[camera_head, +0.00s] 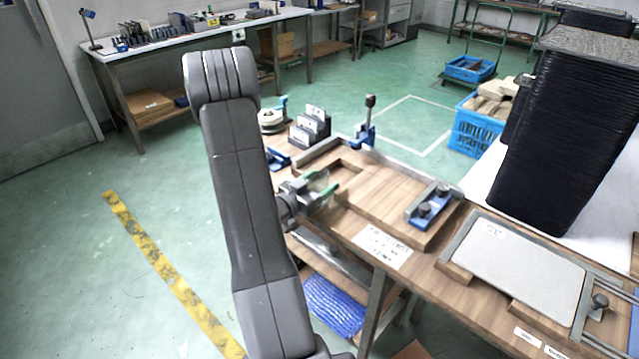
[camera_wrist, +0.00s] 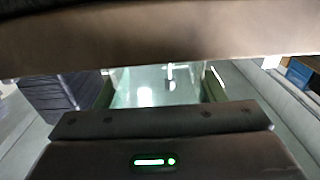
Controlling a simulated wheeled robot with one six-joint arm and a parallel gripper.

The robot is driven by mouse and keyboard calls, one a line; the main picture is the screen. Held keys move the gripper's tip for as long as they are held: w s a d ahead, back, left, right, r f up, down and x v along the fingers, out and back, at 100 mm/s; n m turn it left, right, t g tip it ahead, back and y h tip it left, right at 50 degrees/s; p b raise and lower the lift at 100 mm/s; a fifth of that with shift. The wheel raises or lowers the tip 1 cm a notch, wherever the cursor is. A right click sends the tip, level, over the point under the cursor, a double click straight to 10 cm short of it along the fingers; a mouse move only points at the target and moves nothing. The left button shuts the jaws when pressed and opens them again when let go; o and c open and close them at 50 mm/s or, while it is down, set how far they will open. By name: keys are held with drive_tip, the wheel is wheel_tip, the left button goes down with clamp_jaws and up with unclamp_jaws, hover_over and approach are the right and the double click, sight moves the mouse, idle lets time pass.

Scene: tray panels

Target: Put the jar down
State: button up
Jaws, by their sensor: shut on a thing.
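The jar (camera_head: 317,183) looks clear and glassy. It is partly hidden by my gripper (camera_head: 325,185), whose green-tipped fingers are shut on it. The hold is at the left edge of the wooden workbench, beside the wooden tray board (camera_head: 385,200). I cannot tell whether the jar touches a surface below it. In the wrist view the see-through jar (camera_wrist: 150,92) lies between the two fingers of my gripper (camera_wrist: 160,88), with a dark part of my gripper across the foreground.
A blue-based block with two dark knobs (camera_head: 429,206) sits on the board's right side. A grey panel (camera_head: 515,262) lies to the right. A tall stack of black trays (camera_head: 565,130) stands behind it. A grey slotted holder (camera_head: 311,127) and a blue-based post (camera_head: 368,120) stand at the back.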

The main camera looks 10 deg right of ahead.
drive_tip(key=o, duration=1.3)
drive_tip(key=shift+f, duration=0.1)
drive_tip(key=shift+c, duration=0.2)
